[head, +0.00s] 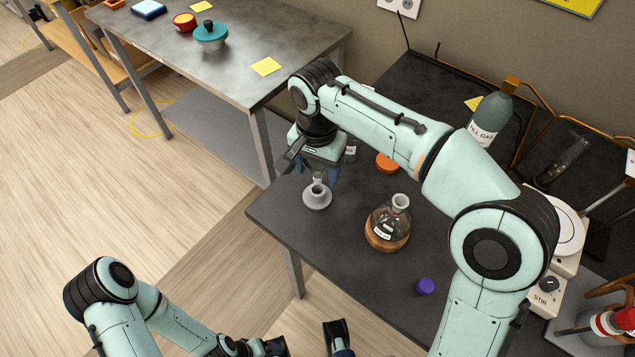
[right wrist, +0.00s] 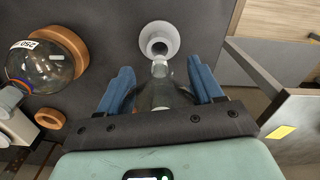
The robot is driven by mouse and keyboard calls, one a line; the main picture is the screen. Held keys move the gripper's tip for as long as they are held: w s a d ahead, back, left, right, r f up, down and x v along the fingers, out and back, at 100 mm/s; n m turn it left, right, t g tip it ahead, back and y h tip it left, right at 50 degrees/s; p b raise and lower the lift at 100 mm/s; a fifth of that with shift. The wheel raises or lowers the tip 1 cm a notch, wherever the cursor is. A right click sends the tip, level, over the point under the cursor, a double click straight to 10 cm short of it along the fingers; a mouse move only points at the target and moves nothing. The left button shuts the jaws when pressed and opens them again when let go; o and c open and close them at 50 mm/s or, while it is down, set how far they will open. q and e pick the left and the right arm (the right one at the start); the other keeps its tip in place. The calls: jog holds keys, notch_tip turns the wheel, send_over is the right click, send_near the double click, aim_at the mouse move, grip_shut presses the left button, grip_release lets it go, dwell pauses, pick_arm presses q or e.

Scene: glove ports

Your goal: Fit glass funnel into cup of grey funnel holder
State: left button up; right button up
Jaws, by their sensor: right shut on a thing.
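The glass funnel (right wrist: 162,88) is clear and hard to see. My right gripper (head: 320,172) is shut on it, with blue fingers on either side in the right wrist view (right wrist: 165,95). The grey funnel holder (head: 317,200) stands near the left edge of the dark table, with a round base and a small upright cup. The holder also shows in the right wrist view (right wrist: 173,34). The funnel's narrow end appears close to the cup mouth; I cannot tell whether it is inside. My left gripper (head: 305,343) is partly cut off at the bottom of the head view.
A round flask (head: 396,212) sits in a cork ring right of the holder. A purple cap (head: 425,286), an orange ring (head: 387,163), a grey bottle (head: 490,118) and a stirrer (head: 547,292) are on the table. Another bench (head: 240,75) stands back left.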

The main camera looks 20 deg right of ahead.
aim_at(318, 183)
jog(key=shift+f+b, duration=0.45)
jog(key=shift+f, duration=1.85)
jog(key=shift+f, duration=0.4)
jog(key=o, duration=1.1)
jog(key=shift+o, duration=0.2)
notch_tip(318, 183, up, 13)
jog(key=p, duration=0.3)
jog(key=shift+f, duration=0.1)
